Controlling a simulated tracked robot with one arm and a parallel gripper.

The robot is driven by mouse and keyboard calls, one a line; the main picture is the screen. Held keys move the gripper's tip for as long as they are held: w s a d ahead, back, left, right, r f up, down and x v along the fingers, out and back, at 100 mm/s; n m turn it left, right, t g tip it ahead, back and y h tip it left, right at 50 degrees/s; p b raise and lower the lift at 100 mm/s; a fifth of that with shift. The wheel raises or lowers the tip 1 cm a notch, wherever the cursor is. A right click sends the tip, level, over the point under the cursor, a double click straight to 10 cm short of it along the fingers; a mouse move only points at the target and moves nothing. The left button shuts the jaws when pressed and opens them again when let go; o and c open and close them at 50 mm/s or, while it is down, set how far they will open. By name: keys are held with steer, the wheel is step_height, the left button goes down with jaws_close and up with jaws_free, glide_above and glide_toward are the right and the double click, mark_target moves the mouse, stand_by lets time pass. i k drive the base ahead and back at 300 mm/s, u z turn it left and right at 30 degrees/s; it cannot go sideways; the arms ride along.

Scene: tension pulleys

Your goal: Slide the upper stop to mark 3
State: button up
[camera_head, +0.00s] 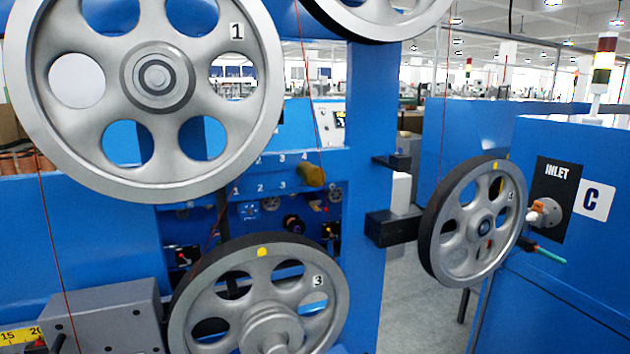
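An olive-brown knob (311,175), which looks like the upper stop, sits on the blue machine's small panel. It is just below the mark 4 (304,155) of the upper number row. Mark 3 (282,158) is to its left in that row. A lower row also shows numbers, with its own 3 (283,186) left of the knob. A second, smaller knob (317,205) shows just below the first, partly hidden by it. The large pulley 1 (100,150) hides the left end of the upper row. My gripper does not show.
Pulley 3 (318,310) stands low in front of the panel, and another pulley (505,225) is at the right beside the INLET plate (553,200). Thin red wires run between the pulleys, one passing near the knob. Grey floor (415,300) shows between the machines.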

mark_target(310, 175)
steer(key=u, duration=1.95)
steer(key=k, duration=1.25)
steer(key=z, duration=1.3)
steer(key=i, duration=1.65)
steer(key=u, duration=0.1)
